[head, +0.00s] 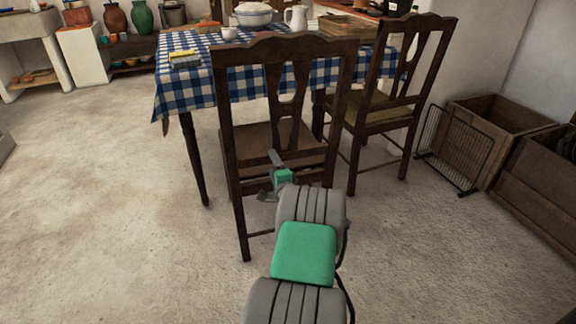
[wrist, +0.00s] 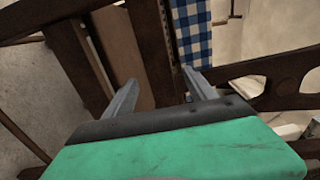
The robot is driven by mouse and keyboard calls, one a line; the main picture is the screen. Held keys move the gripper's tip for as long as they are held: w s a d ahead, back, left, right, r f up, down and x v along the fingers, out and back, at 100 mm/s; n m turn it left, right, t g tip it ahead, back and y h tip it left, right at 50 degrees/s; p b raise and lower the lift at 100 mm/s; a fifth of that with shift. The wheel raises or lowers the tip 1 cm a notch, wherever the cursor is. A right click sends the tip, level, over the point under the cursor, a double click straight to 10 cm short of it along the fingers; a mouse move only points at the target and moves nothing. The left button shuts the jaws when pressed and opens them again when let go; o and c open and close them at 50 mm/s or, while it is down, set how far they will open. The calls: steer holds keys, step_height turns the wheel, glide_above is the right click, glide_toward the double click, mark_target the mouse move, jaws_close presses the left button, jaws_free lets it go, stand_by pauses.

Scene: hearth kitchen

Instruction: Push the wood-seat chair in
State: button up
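The wood-seat chair (head: 258,138) is dark brown with a flat plank seat, and its back faces me. It stands at the near side of the table (head: 210,82), its seat partly towards the checked cloth. My gripper (head: 267,177) is at the chair's back, low between the posts near seat height. In the wrist view my gripper (wrist: 160,76) has its two fingers apart with nothing held between them. The chair (wrist: 124,50) fills much of that view beyond the fingers. I cannot tell whether a finger touches it. My arm hides part of the chair's lower right.
A second dark chair (head: 385,112) with a woven-looking seat stands close on the right. A wooden crate (head: 468,150) and a wire rack (head: 450,150) are further right. Dishes, including a white tureen (head: 253,14), stand on the table. The floor at left is clear.

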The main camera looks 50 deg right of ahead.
steer(key=shift+w+d+r, duration=0.1)
steer(key=shift+w+d, duration=0.1)
steer(key=shift+w, duration=0.15)
steer(key=shift+c, duration=0.4)
